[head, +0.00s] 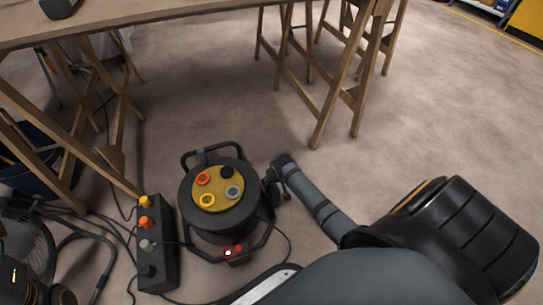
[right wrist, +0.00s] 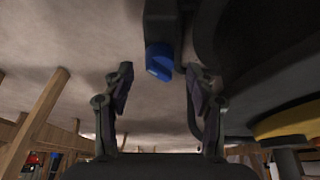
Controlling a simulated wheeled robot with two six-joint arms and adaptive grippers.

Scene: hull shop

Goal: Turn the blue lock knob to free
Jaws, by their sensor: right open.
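The cable reel (head: 216,200) stands on the floor, a black drum with a yellow socket face. My right gripper (head: 274,182) is at the reel's right side. In the right wrist view the blue lock knob (right wrist: 160,61) sits on a dark bracket beside the drum (right wrist: 255,75). My right gripper also shows in that view (right wrist: 158,88), with its fingers apart and nothing between them. In the head view the knob cannot be made out behind my gripper. My left gripper is not seen.
A black control box (head: 157,255) with knobs and cables stands left of the reel. A fan (head: 25,250) is at the far left. A wooden workbench (head: 150,20) on trestle legs is behind.

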